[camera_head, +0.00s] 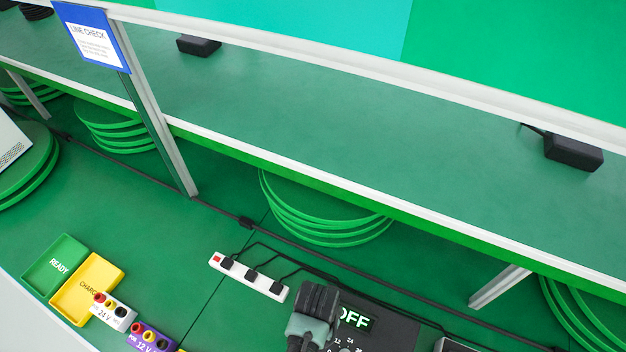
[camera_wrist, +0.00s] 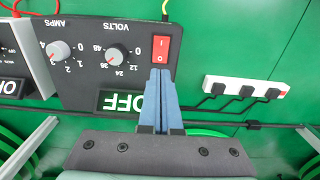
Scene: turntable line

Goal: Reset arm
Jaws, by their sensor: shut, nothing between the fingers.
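My gripper (camera_wrist: 160,74) is shut and empty. In the wrist view its blue-grey fingers lie together, with their tips at the lower edge of a red rocker switch (camera_wrist: 160,48); I cannot tell whether they touch it. The switch is on a black power supply panel (camera_wrist: 85,75) with AMPS and VOLTS knobs and a display (camera_wrist: 122,102) reading OFF. In the head view my gripper (camera_head: 316,303) is at the bottom middle, covering the left part of the panel (camera_head: 385,325); the fingertips are not clear there.
A white power strip (camera_head: 248,277) with black plugs lies left of the panel. Green READY (camera_head: 58,265) and yellow CHARGE (camera_head: 86,289) trays, plus 24 V (camera_head: 113,312) and 12 V (camera_head: 150,338) blocks, are at lower left. A shelf (camera_head: 330,125) and posts (camera_head: 160,125) stand behind.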

